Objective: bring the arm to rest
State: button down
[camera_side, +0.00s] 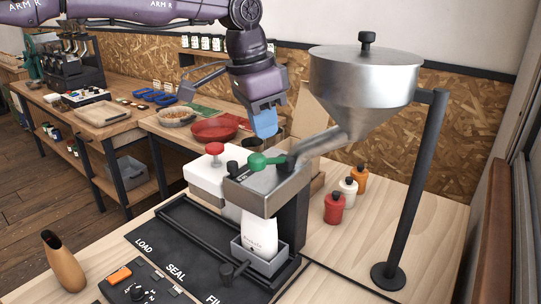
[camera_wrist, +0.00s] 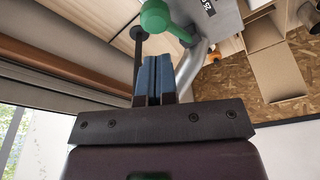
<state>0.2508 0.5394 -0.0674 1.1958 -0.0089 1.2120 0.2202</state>
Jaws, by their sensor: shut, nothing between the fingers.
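My gripper (camera_side: 265,120) hangs above and behind the filling machine at the middle of the side view. Its blue fingers are shut together with nothing between them. In the wrist view my gripper (camera_wrist: 154,62) also shows shut, its two blue fingers side by side. The filling machine (camera_side: 268,190) has a green lever (camera_side: 262,161) on top, just below and in front of my fingers. A gap shows between the fingers and the lever. The green lever also shows in the wrist view (camera_wrist: 160,18). A white pouch (camera_side: 259,234) stands upright in the machine's lower holder.
A steel hopper (camera_side: 362,85) on a black post (camera_side: 418,180) stands right of my gripper. Red, white and orange bottles (camera_side: 335,208) stand on the table behind. A red bowl (camera_side: 214,129) is on the back bench.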

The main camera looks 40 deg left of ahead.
notch_tip(320, 180, up, 5)
jog(key=s, duration=0.1)
jog(key=shift+s+a+f, duration=0.1)
jog(key=shift+a+f, duration=0.05)
jog(key=shift+f, duration=0.85)
jog(key=shift+s+a+f, duration=0.1)
jog(key=shift+a+f, duration=0.05)
jog(key=shift+f, duration=0.85)
jog(key=shift+a+f, duration=0.15)
jog(key=shift+f, duration=0.85)
jog(key=shift+w+d, duration=0.1)
jog(key=shift+w+d, duration=0.35)
jog(key=shift+w, duration=0.25)
jog(key=shift+f, duration=0.15)
